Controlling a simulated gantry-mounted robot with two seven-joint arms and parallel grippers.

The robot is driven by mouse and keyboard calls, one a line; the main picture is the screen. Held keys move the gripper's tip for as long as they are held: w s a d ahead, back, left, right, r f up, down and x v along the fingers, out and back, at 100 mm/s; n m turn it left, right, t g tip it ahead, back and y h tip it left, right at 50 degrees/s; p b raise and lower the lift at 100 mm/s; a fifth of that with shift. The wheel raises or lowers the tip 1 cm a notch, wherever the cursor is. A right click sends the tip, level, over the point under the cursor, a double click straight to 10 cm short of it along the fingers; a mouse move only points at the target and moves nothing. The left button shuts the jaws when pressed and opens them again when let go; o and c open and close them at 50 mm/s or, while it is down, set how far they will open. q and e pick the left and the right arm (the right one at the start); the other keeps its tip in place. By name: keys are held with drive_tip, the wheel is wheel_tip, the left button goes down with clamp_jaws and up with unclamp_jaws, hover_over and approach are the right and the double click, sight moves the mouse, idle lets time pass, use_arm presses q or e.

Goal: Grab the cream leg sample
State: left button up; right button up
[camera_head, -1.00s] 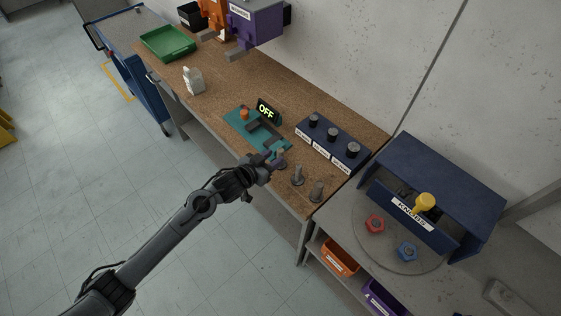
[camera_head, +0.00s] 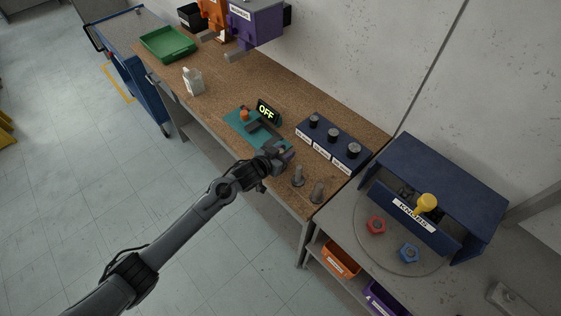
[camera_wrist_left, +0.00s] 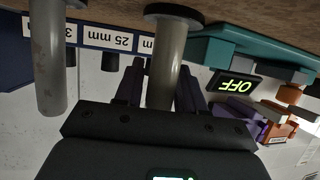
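A greyish leg sample (camera_wrist_left: 167,70) with a dark round base stands on the worktop, shown upside down in the left wrist view. No sample looks clearly cream in this light. My left gripper (camera_wrist_left: 162,88) has its two fingers on either side of this leg's shaft; a thin gap shows on one side, and firm contact cannot be made out. In the head view my left gripper (camera_head: 284,152) covers most of that leg. Two more grey leg samples, a middle one (camera_head: 298,176) and a near one (camera_head: 317,192), stand to its right. My right gripper is out of view.
A dark blue block with labelled knobs (camera_head: 331,140) stands behind the legs. A teal tray (camera_head: 238,124) and an OFF display (camera_head: 267,111) are just left of the gripper. A blue KNOBS box (camera_head: 440,185) stands at right.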

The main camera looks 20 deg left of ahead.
use_arm(q)
clamp_jaws()
